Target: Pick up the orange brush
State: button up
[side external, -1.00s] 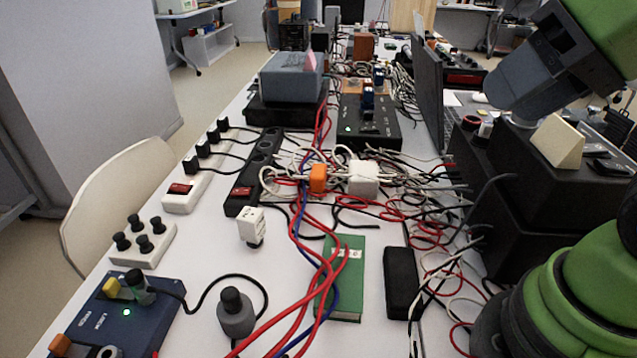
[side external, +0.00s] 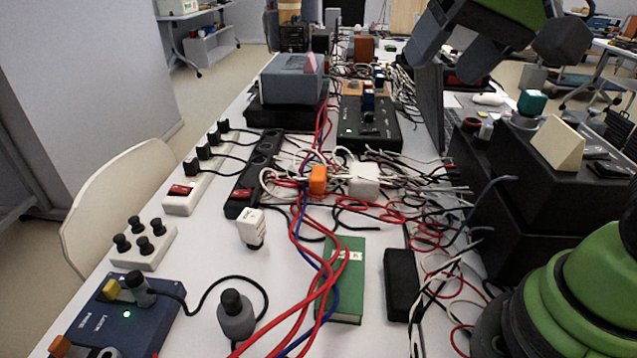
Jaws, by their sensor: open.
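I cannot make out a clear brush shape anywhere. An orange block (side external: 318,180) sits among the tangled cables in the middle of the table; I cannot tell whether it is the brush. Another small orange piece (side external: 60,345) is at the lower left, by the blue box. My gripper (side external: 443,68) is high at the upper right, above the laptop side of the table. Its two grey fingers are apart, with nothing seen between them. It is well away from both orange things.
Red and blue cables (side external: 312,262) run down the table over a green book (side external: 348,285). A black brick-like box (side external: 401,284) lies to its right. Power strips (side external: 200,180) line the left side. Black boxes (side external: 527,170) stand at right. A grey box (side external: 291,78) stands farther back.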

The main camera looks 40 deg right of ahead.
jog(key=w+f+m+g+h, duration=0.15)
jog(key=w+f, duration=0.25)
jog(key=w, duration=0.6)
jog(key=m+g+h, duration=0.1)
jog(key=m+h, duration=0.1)
send_near(318, 173)
jog(key=shift+h, duration=0.25)
jog(key=x, duration=0.5)
jog(key=shift+w+a, duration=0.2)
jog(key=shift+a, duration=0.15)
jog(key=shift+d+x, duration=0.2)
jog(key=shift+x, duration=2.8)
jog(key=shift+s, duration=0.2)
jog(key=c, duration=1)
